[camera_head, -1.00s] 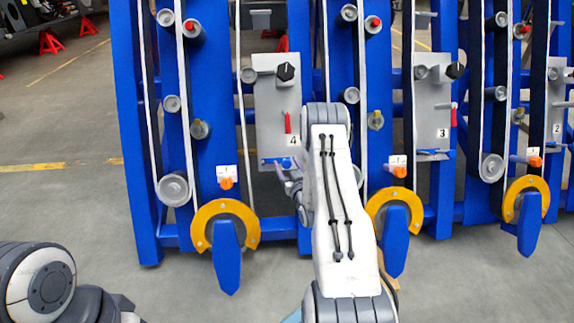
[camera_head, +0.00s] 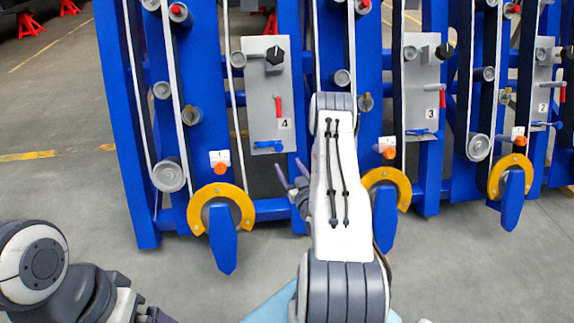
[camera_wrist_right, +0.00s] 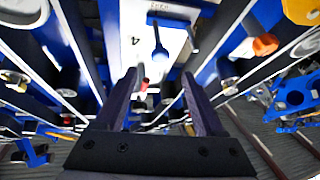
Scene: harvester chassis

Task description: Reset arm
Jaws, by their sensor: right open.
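My right gripper (camera_head: 291,174) is in front of the panel marked 4 (camera_head: 262,85), below and to the right of its blue handle (camera_head: 268,145). It is open with nothing between its fingers. In the right wrist view the two dark fingers (camera_wrist_right: 158,84) are spread, with a blue handle (camera_wrist_right: 160,48) beyond them and apart from them. My right arm hides part of the blue frame. My left arm is at the lower left; its gripper end is mostly cut off by the bottom edge, so its jaws cannot be read.
Panel 4 carries a black knob (camera_head: 275,55) and a red lever (camera_head: 278,106). A yellow ring guard (camera_head: 248,205) and an orange knob (camera_head: 220,168) are on the blue frame (camera_head: 118,120). Panel 3 (camera_head: 421,85) is to the right. Grey floor (camera_head: 60,190) is clear at left.

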